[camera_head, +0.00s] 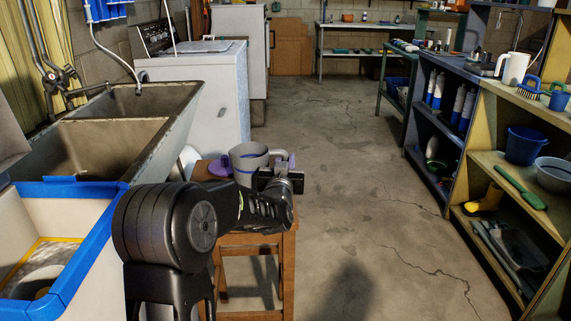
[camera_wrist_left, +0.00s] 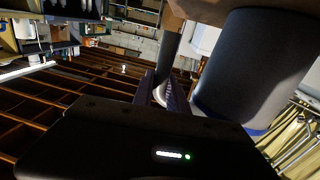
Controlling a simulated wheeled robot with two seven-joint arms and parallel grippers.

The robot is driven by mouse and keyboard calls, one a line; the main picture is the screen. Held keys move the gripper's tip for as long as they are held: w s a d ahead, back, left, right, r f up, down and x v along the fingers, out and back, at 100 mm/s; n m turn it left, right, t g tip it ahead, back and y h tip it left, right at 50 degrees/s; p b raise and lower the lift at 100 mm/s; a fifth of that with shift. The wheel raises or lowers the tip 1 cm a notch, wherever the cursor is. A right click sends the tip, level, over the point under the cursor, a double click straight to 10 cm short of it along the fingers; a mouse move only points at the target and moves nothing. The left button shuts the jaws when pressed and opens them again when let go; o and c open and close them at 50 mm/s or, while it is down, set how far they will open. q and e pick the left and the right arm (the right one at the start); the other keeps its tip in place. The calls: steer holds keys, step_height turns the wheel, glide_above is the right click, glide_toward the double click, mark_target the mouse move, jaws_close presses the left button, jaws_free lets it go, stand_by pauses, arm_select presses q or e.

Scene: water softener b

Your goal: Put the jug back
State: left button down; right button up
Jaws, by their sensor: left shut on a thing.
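In the left wrist view the jug's dark grey wall (camera_wrist_left: 255,65) fills the right, beside the gripper (camera_wrist_left: 165,88). I cannot tell whether the jug's base touches the stool. A purple flat piece (camera_head: 220,167) lies on the stool beside the jug. My right gripper is out of view.
A stone sink (camera_head: 115,135) and an open white tank with a blue rim (camera_head: 85,265) stand at the left. A white machine (camera_head: 205,90) is behind the stool. Shelves at the right hold a white jug (camera_head: 513,68) and a blue bucket (camera_head: 524,145). The middle floor is clear.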

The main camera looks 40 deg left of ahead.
arm_select(q)
steer(key=c, duration=1.3)
jaws_free()
steer(key=shift+f, duration=0.1)
steer(key=p+v, duration=0.1)
steer(key=v, duration=0.7)
steer(key=shift+a, duration=0.1)
